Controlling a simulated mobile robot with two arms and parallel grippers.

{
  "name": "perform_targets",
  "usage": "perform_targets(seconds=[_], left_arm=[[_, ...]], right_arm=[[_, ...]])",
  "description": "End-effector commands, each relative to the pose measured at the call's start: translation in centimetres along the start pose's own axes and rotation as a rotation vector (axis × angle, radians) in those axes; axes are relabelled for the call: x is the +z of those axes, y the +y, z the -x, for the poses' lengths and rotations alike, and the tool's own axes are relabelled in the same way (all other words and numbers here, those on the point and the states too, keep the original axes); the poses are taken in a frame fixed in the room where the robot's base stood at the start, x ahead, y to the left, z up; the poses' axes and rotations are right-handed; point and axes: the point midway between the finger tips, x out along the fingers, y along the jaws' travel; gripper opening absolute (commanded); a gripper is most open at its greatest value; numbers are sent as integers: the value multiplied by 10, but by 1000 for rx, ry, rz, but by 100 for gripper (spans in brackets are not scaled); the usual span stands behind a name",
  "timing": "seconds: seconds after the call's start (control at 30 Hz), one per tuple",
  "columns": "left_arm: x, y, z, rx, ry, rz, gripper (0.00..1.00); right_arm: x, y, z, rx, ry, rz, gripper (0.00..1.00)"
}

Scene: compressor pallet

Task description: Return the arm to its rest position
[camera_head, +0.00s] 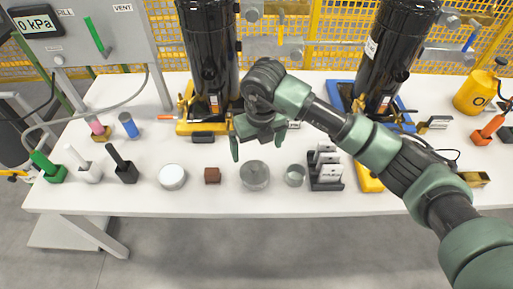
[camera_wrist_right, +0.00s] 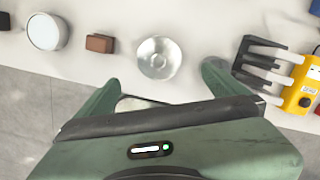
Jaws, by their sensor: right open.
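My right arm (camera_head: 379,147) reaches in from the right across the white table. My right gripper (camera_head: 258,147) is open and empty above the table, with its fingers spread and pointing down toward the front edge. It also shows in the right wrist view (camera_wrist_right: 160,88), with nothing between its fingers. A round metal disc (camera_head: 255,175) lies on the table just below the gripper in the head view; in the right wrist view the disc (camera_wrist_right: 159,58) lies beyond the fingertips, apart from them. My left gripper is not in view.
Two black cylinders (camera_head: 209,55) (camera_head: 385,60) stand behind the arm. Near the front edge are a white round tin (camera_head: 172,177), a brown block (camera_head: 212,175), a small metal cup (camera_head: 295,175) and a dark rack (camera_head: 327,184) with white pieces. A gauge panel (camera_head: 90,35) stands at left.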

Motion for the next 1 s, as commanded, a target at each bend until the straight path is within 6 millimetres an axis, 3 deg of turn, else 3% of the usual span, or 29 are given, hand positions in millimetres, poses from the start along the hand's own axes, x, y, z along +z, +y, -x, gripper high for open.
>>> perform_targets(seconds=[0.13,0.6,0.7,0.77,0.83,0.93,1.0], left_arm=[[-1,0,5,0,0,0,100],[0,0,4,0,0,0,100],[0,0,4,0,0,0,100],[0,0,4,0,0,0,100],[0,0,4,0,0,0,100],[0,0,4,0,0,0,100],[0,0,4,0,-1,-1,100]], right_arm=[[0,0,8,-1,0,0,100],[0,0,7,-1,0,1,100],[-2,8,5,30,-3,8,100],[-4,24,3,94,-10,22,100],[-8,55,2,224,-28,44,100],[-17,120,14,517,-77,64,100],[-22,167,41,769,-130,47,100]])
